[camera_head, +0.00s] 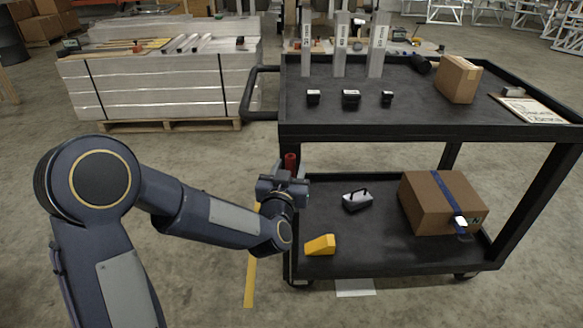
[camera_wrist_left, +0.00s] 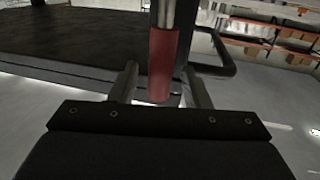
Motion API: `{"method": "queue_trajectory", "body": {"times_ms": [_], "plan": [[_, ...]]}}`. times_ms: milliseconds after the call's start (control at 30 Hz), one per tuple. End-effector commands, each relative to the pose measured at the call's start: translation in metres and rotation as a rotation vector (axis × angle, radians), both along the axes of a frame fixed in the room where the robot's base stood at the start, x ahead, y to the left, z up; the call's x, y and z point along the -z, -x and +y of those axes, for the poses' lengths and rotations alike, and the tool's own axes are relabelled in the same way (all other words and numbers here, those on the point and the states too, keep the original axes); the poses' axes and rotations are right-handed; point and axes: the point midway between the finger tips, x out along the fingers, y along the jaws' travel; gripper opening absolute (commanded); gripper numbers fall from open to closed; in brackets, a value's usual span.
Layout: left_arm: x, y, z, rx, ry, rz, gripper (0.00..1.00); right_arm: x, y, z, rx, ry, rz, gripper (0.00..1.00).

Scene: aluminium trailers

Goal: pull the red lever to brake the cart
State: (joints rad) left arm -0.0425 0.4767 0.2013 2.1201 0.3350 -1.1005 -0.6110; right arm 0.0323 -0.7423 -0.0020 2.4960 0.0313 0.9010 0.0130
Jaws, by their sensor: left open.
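The red lever (camera_head: 290,162) stands upright at the left post of the black cart (camera_head: 430,134), below its top shelf. My left gripper (camera_head: 289,176) is at the lever, and its body hides the lever's lower part in the head view. In the left wrist view the lever's red grip (camera_wrist_left: 163,65) is between the two fingers of my left gripper (camera_wrist_left: 160,85), which are open with a gap on each side. A metal rod continues above the red grip. My right gripper is not in view.
The cart's push handle (camera_head: 247,96) juts left above my arm. A cardboard box (camera_head: 425,205), a yellow block (camera_head: 321,245) and a grey-black tool (camera_head: 357,200) sit on the lower shelf. A wrapped pallet stack (camera_head: 160,85) stands behind left; floor between is clear.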

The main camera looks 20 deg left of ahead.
Motion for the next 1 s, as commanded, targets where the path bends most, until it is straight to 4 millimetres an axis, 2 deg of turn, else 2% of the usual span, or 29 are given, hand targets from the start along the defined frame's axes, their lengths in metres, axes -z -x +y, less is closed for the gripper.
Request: {"method": "queue_trajectory", "body": {"times_ms": [167, 467, 767, 800, 1000], "plan": [[0.0, -0.015, 0.001, 0.0, 0.001, 0.0, 0.43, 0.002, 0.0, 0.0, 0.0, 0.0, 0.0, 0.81], [0.0, -0.018, 0.001, 0.001, 0.0, 0.0, 0.42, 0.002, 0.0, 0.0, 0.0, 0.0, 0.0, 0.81], [0.0, -0.017, 0.001, 0.001, 0.0, 0.0, 0.03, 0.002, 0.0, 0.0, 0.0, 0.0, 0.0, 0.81], [0.0, -0.017, 0.001, 0.001, 0.0, 0.0, 0.0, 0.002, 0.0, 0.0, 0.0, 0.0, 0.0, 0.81], [0.0, -0.017, 0.001, 0.001, -0.001, 0.0, 0.0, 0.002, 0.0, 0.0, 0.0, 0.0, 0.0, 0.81]]}}
